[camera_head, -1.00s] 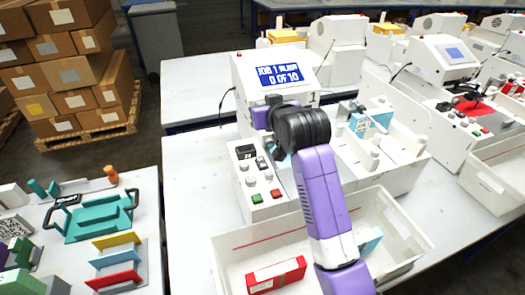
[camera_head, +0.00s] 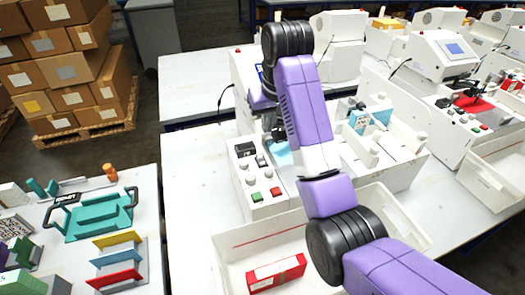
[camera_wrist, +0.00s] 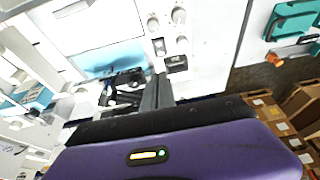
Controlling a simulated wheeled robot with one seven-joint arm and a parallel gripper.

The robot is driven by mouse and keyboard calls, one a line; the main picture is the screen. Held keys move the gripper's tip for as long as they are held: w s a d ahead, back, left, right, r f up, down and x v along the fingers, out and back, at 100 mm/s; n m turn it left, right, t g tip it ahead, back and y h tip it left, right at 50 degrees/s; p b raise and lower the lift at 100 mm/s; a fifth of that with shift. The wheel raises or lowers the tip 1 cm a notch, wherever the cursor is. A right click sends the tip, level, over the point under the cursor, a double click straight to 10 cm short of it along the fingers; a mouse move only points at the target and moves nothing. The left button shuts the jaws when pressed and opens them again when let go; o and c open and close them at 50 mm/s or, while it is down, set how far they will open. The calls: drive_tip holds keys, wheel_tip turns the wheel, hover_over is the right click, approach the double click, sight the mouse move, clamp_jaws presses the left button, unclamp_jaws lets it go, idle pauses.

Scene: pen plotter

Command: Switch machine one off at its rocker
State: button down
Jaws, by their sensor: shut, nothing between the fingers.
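Machine one (camera_head: 243,75) is the white machine in the middle of the head view, its screen mostly hidden behind my arm. Its control panel (camera_head: 258,182) carries knobs, a green and a red button, a large black switch-like part (camera_head: 246,149) and a smaller dark one beside it. The large black part, which looks like the rocker, also shows in the wrist view (camera_wrist: 177,63). My gripper (camera_wrist: 160,88) is shut and empty, its dark fingers close to that black part. I cannot tell whether they touch. In the head view my arm mostly hides the gripper.
A white bin (camera_head: 235,262) with a red box (camera_head: 276,273) stands in front of the machine. A side table (camera_head: 150,225) at left holds teal and coloured parts. More machines stand to the right. Stacked cartons (camera_head: 70,70) are at the back left.

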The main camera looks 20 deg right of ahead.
sight(261, 156)
drive_tip(key=shift+f, duration=0.1)
drive_tip(key=p+x, duration=0.1)
drive_tip(key=x, duration=0.3)
drive_tip(key=p+x, duration=0.1)
drive_tip(key=x, duration=0.4)
drive_tip(key=p+x, duration=0.1)
drive_tip(key=x, duration=0.3)
drive_tip(key=shift+s+f+p, duration=0.1)
drive_tip(key=shift+f+p, duration=0.2)
drive_tip(key=shift+f, duration=0.2)
